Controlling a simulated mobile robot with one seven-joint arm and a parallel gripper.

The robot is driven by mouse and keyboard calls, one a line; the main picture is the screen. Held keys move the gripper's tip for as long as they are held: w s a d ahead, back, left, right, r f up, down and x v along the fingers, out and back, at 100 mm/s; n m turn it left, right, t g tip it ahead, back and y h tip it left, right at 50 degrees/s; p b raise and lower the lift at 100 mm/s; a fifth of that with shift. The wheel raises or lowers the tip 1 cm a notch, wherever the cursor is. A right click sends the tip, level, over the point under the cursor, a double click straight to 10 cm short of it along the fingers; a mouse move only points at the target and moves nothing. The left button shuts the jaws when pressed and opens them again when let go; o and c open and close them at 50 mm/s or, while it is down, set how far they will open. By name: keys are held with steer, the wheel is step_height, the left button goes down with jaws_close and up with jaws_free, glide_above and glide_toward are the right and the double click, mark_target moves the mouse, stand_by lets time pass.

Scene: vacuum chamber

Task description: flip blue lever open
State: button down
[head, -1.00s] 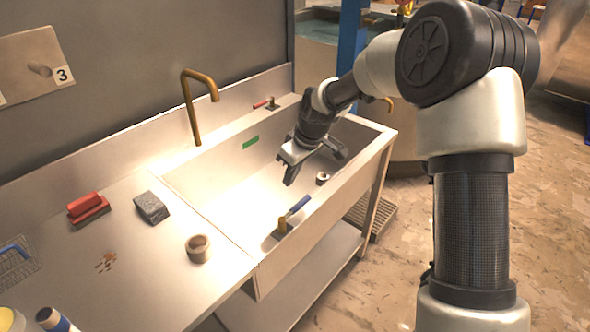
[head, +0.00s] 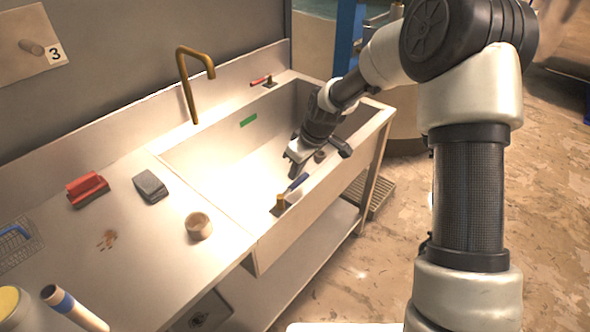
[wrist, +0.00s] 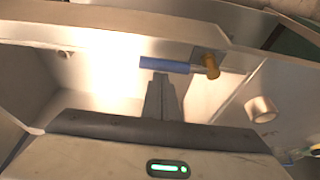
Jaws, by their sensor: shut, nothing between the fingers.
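The blue lever (head: 298,183) has a brass base (head: 281,203) on the front rim of the sink. Its blue handle lies at a low slant, pointing right and away along the rim. My gripper (head: 295,170) is over the basin side of the rim, close to the handle's far end. In the wrist view the fingers of my gripper (wrist: 161,77) are together and empty, their tips just below the blue handle (wrist: 165,64). The brass base (wrist: 211,66) is to the right there. I cannot tell whether the fingertips touch the handle.
A red lever (head: 261,81) and a brass faucet (head: 190,85) stand at the sink's back. The sink basin (head: 215,150) is open space.

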steer(key=shift+s+d+m+b, duration=0.2)
steer(key=shift+d+m+b, duration=0.15)
steer(key=shift+m, duration=0.25)
steer(key=s+d+m+t+h+b, duration=0.1)
steer(key=m+b, duration=0.1)
steer(key=shift+s+d+f+m, duration=0.15)
steer(key=shift+s+d+m, duration=0.05)
steer(key=shift+m, duration=0.2)
steer(key=s+d+m+h+p, duration=0.1)
steer(key=s+m+h, duration=0.3)
steer(key=s+m, duration=0.5)
steer(key=shift+s+m+p, duration=0.25)
steer(key=shift+m+p, duration=0.1)
steer(key=shift+m, duration=1.65)
steer(key=shift+s, duration=0.1)
